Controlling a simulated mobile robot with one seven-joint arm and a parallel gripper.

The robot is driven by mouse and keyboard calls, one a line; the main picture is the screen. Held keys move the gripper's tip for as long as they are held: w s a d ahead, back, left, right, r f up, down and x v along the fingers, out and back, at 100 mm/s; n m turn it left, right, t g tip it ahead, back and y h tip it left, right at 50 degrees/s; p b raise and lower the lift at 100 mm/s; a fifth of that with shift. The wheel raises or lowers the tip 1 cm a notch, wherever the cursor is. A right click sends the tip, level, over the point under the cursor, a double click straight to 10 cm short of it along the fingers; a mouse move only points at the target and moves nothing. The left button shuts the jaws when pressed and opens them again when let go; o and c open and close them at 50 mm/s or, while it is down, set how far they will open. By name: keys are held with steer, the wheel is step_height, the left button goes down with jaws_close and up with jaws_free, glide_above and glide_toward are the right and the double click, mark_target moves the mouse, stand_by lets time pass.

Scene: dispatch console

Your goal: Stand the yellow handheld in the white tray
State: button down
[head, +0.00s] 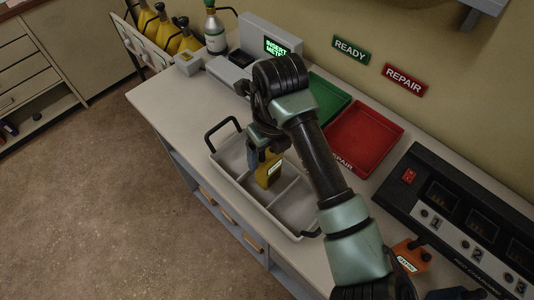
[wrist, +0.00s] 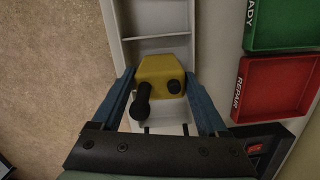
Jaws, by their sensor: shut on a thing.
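The yellow handheld (head: 268,172) is upright between the fingers of my gripper (head: 264,146), which is shut on it. In the wrist view the handheld (wrist: 161,70) shows its top, with a black stub antenna and a black knob, between the blue fingers of my gripper (wrist: 160,88). The white tray (head: 289,228) has dividers and black handles and stands on the bench. The handheld is over or inside its middle part; I cannot tell whether its base touches the tray floor. In the wrist view the tray (wrist: 158,45) lies beneath and beyond the handheld.
A green tray (head: 326,100) and a red REPAIR tray (head: 366,138) lie beside the white tray, behind my arm. A black console (head: 455,215) with numbered bays and an orange handheld (head: 411,254) are at right. A grey device (head: 268,36) with a green display stands at the back.

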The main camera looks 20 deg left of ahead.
mark_target(270, 159)
steer(key=shift+f, duration=0.9)
jaws_free()
steer(key=shift+f, duration=0.15)
steer(key=r, duration=0.3)
steer(key=r+b, duration=0.1)
steer(key=r, duration=0.3)
steer(key=d+r+b, duration=0.1)
steer(key=r, duration=0.3)
steer(key=shift+s+r, duration=0.25)
steer(key=shift+s, duration=0.1)
steer(key=shift+d+r, duration=0.1)
steer(key=shift+r, duration=0.3)
